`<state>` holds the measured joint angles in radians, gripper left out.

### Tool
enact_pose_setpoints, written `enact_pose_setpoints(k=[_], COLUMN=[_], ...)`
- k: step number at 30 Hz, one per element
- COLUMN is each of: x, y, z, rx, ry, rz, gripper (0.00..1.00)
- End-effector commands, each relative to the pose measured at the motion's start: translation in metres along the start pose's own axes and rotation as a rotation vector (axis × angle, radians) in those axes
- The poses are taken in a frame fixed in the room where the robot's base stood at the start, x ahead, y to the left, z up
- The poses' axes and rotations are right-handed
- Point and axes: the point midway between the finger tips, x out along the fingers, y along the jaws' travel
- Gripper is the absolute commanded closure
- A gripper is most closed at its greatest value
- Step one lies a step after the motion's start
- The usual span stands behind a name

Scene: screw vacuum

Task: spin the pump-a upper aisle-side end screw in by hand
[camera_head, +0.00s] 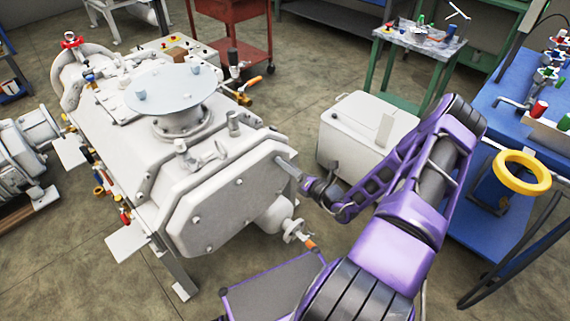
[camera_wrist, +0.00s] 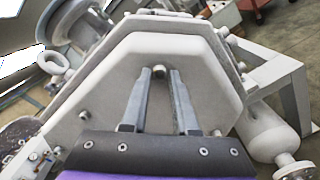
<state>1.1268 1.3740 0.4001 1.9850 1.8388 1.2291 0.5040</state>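The white vacuum pump (camera_head: 225,205) stands at the left centre, with its angular end plate facing my arm. The end plate also fills the middle of the wrist view (camera_wrist: 190,58). Several small screw heads sit on the plate, one at its left (camera_head: 197,210). In the wrist view one upper screw head (camera_wrist: 159,71) shows between my fingertips. My gripper (camera_head: 285,163) is at the plate's upper right in the head view. In the wrist view its two fingers (camera_wrist: 159,77) stand apart on either side of this screw, with a visible gap. Contact cannot be told.
A white box (camera_head: 345,140) stands behind my arm. A white cylinder with a valve (camera_head: 275,213) hangs below the plate's right side. A blue bench (camera_head: 510,85) with a yellow ring (camera_head: 522,172) is at right. A green-legged table (camera_head: 425,40) stands behind.

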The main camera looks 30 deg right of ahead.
Motion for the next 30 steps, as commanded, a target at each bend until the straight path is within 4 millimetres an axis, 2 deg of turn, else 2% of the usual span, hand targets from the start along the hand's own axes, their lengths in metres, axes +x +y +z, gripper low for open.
enact_pose_setpoints(k=[1, 3, 4, 12, 16, 20, 30], x=[0.0, 0.0, 0.0, 0.0, -0.008, -0.029, -0.113], y=[0.0, 0.0, 0.0, 0.0, 0.0, 0.0, -0.001], z=[0.0, 0.0, 0.0, 0.001, 0.001, 0.001, 0.001], rx=[0.0, 0.0, -0.001, -0.001, -0.002, -0.001, -0.001], ry=[0.0, -0.001, -0.001, -0.001, -0.002, -0.002, -0.003], rz=[-0.001, 0.0, 0.0, 0.001, 0.0, -0.002, -0.003], gripper=[0.61, 0.49, 0.47, 0.47, 0.47, 0.47, 0.47])
